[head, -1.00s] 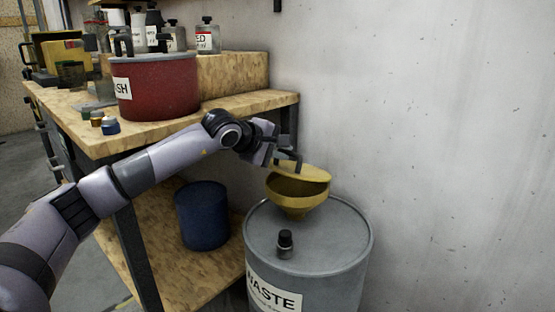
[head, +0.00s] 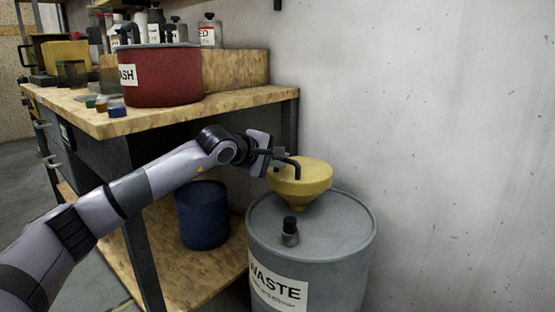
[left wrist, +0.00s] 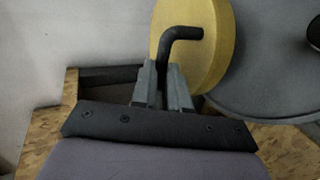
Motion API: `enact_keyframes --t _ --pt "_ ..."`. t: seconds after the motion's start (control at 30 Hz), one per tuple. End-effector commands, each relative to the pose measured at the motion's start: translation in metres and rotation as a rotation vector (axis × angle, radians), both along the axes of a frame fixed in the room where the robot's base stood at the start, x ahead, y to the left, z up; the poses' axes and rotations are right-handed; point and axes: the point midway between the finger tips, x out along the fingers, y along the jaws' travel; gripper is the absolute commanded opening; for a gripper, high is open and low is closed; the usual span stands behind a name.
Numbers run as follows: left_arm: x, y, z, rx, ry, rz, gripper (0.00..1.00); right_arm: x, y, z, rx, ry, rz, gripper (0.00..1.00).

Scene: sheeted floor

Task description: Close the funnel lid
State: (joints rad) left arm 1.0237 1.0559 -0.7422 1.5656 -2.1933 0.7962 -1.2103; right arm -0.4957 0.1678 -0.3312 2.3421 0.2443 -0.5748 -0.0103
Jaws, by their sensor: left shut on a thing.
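The yellow funnel (head: 303,198) sits on top of the grey waste drum (head: 352,225). Its yellow lid (head: 314,171) lies over the mouth, and the inside of the funnel is hidden. In the left wrist view the lid (left wrist: 212,65) fills the top middle, with its bent black handle (left wrist: 183,36) reaching down between the fingers. My left gripper (head: 277,160) is at the left side of the lid, shut on the handle; its fingers also show in the left wrist view (left wrist: 164,86). My right gripper is out of view.
A wooden workbench (head: 180,113) with a red can (head: 165,80) is to the left. A blue bin (head: 203,215) stands on its lower shelf. A bare wall is behind.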

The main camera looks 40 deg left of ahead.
Motion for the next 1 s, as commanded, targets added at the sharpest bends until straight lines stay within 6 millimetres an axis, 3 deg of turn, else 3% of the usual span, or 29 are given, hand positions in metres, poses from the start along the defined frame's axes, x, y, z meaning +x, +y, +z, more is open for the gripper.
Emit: enact_keyframes --t 0.03,0.17,0.2,0.27,0.3,0.63,1.0 --pt "-0.002 -0.003 -0.015 0.002 0.037 -0.004 0.0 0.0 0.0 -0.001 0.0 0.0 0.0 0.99" --pt "-0.002 -0.003 -0.015 0.001 0.037 -0.005 0.0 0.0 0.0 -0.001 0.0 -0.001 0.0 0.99" --pt "-0.002 -0.003 -0.015 0.001 0.038 -0.005 0.17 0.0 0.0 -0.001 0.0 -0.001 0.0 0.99" --pt "-0.002 -0.003 -0.015 0.0 0.037 -0.004 0.37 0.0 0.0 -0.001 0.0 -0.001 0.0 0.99" --pt "-0.002 -0.003 -0.015 0.0 0.036 -0.004 0.4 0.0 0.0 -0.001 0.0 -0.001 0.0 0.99" --pt "-0.006 0.0 -0.009 0.003 0.028 0.0 0.4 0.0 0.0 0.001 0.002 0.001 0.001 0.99" --pt "-0.05 0.003 0.013 0.004 0.028 -0.001 0.4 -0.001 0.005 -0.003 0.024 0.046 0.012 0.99"
